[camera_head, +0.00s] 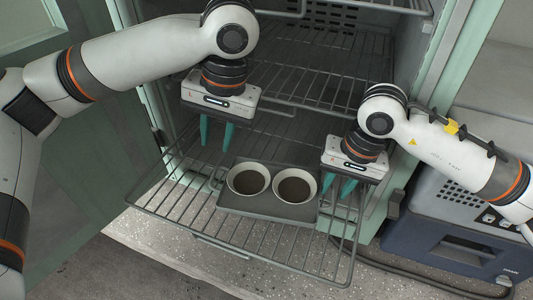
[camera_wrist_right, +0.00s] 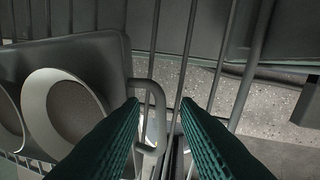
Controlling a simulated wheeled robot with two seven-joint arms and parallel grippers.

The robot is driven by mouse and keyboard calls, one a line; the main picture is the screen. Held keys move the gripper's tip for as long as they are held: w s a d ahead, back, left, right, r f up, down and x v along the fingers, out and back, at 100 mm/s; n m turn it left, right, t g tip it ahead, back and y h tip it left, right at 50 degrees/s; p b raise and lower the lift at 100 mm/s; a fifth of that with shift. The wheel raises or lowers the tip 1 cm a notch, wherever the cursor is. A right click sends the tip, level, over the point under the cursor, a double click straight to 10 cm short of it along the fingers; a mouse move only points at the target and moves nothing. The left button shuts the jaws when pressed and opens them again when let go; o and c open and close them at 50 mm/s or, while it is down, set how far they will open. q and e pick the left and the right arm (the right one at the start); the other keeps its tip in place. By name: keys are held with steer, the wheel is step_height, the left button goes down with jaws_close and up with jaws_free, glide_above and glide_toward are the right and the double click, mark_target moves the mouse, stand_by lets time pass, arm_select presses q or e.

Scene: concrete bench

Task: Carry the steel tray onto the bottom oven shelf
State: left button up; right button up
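The steel tray (camera_head: 265,208) lies flat on the pulled-out bottom wire shelf (camera_head: 170,205) of the oven. Two white bowls with dark contents, the left (camera_head: 248,180) and the right (camera_head: 295,186), stand on it. My left gripper (camera_head: 216,142) is open and empty, above and behind the tray's left end. My right gripper (camera_head: 340,190) is open at the tray's right end. In the right wrist view, the tray (camera_wrist_right: 112,50) has a looped handle (camera_wrist_right: 158,95) close to the gap between my right fingertips (camera_wrist_right: 160,103). Whether they touch it is unclear.
More wire shelves (camera_head: 330,75) sit higher inside the oven, above the tray. The green oven door (camera_head: 85,150) stands open at left. A blue-grey machine (camera_head: 465,225) stands on the right, near my right arm. Speckled floor shows below the shelf.

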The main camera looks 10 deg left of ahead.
step_height(320, 180, up, 11)
steer(key=d, duration=0.2)
steer(key=shift+r, duration=0.15)
steer(key=shift+s, duration=0.15)
stand_by(0.3)
